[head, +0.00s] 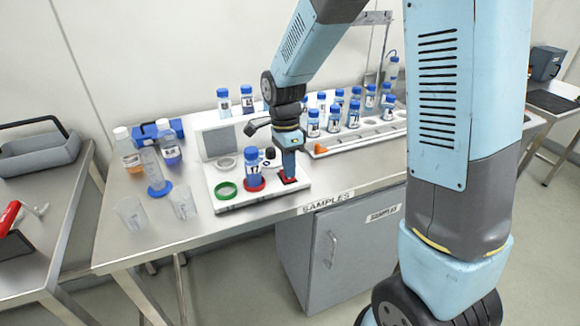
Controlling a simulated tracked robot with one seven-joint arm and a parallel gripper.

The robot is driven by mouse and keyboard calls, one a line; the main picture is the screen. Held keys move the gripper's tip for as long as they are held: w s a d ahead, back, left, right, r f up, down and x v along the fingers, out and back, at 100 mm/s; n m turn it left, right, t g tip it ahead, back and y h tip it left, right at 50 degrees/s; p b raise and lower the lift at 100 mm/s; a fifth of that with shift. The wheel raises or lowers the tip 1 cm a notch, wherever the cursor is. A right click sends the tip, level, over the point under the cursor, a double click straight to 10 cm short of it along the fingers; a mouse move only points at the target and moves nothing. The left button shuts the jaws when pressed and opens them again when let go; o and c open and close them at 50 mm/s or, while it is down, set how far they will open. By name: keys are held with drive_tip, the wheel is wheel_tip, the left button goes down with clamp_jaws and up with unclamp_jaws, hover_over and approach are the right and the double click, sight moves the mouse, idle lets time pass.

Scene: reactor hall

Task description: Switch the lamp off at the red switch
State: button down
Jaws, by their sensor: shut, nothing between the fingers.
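My gripper (289,176) is shut and empty, pointing straight down at the front right of a white station (216,206) on the bench. Its fingertips are at a red square part (300,183), which looks like the red switch. The fingers hide much of it, and I cannot tell whether they touch it or hover just above. No lit lamp is clear to me. An upright white frame with a grey panel (217,143) stands at the back of the station.
A blue-capped vial (251,161) stands on a red ring left of my gripper, near a green ring (225,190). A rack of blue-capped vials (353,118) stands to the right. Bottles, a cylinder (152,170) and beakers (183,202) stand at left. The bench front is clear.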

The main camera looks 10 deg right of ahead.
drive_tip(key=shift+w+a+f, duration=0.15)
drive_tip(key=shift+w+a, duration=0.05)
drive_tip(key=shift+w, duration=0.4)
drive_tip(key=shift+w+r, duration=0.15)
drive_tip(key=shift+r, duration=0.2)
wheel_tip(320, 180, up, 13)
drive_tip(key=w, duration=0.2)
drive_tip(key=shift+a, duration=0.3)
drive_tip(key=shift+s+r, duration=0.1)
drive_tip(key=shift+s+d+r, duration=0.2)
drive_tip(key=shift+s+d, duration=0.1)
drive_tip(key=shift+s, duration=0.25)
